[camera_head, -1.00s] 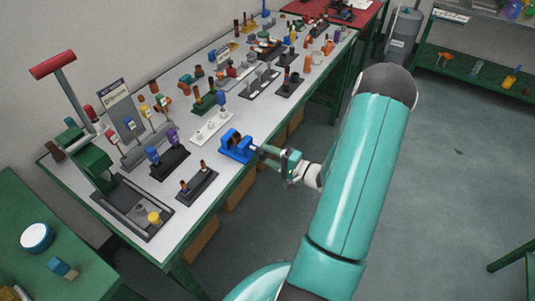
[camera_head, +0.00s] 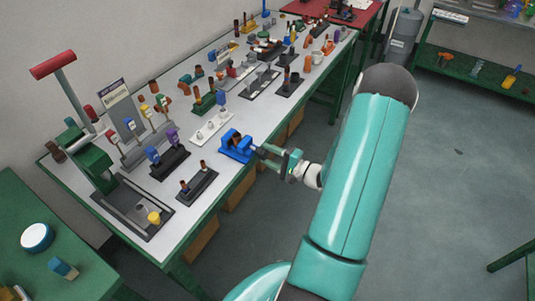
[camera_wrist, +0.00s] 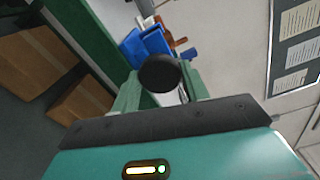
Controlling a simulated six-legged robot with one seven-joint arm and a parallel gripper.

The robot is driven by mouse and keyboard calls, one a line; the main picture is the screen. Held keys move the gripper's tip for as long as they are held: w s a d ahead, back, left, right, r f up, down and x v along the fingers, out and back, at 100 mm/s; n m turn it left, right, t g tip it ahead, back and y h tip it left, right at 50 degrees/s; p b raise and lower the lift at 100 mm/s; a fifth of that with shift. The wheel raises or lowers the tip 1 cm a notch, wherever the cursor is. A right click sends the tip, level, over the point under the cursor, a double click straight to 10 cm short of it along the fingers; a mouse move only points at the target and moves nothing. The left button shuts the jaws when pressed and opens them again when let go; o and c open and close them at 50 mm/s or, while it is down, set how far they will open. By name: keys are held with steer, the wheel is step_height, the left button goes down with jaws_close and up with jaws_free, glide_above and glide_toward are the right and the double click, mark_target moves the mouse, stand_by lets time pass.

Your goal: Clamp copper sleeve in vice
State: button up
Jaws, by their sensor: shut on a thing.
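The blue vice (camera_head: 236,147) stands at the front edge of the long white-topped bench in the head view. It also shows in the wrist view (camera_wrist: 153,42). A brown copper sleeve (camera_head: 237,138) sits upright at its jaws; whether the jaws touch it on both sides I cannot tell. My gripper (camera_head: 264,152) is in front of the vice, at its outer end. In the wrist view the green fingers are on both sides of a round black knob (camera_wrist: 158,73), which looks like the end of the vice handle. My gripper is shut on it. The knob hides part of the vice.
A dark holder with copper pieces (camera_head: 197,186) is on the bench left of the vice. A white rack (camera_head: 212,128) and several small fixtures stand behind. A press with a red handle (camera_head: 53,64) is at the far left. The floor (camera_head: 445,180) right of the arm is clear.

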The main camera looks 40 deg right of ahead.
stand_by(0.3)
steer(key=m, duration=0.3)
stand_by(0.3)
steer(key=o, duration=1)
steer(key=n, duration=0.5)
steer(key=shift+n, duration=0.4)
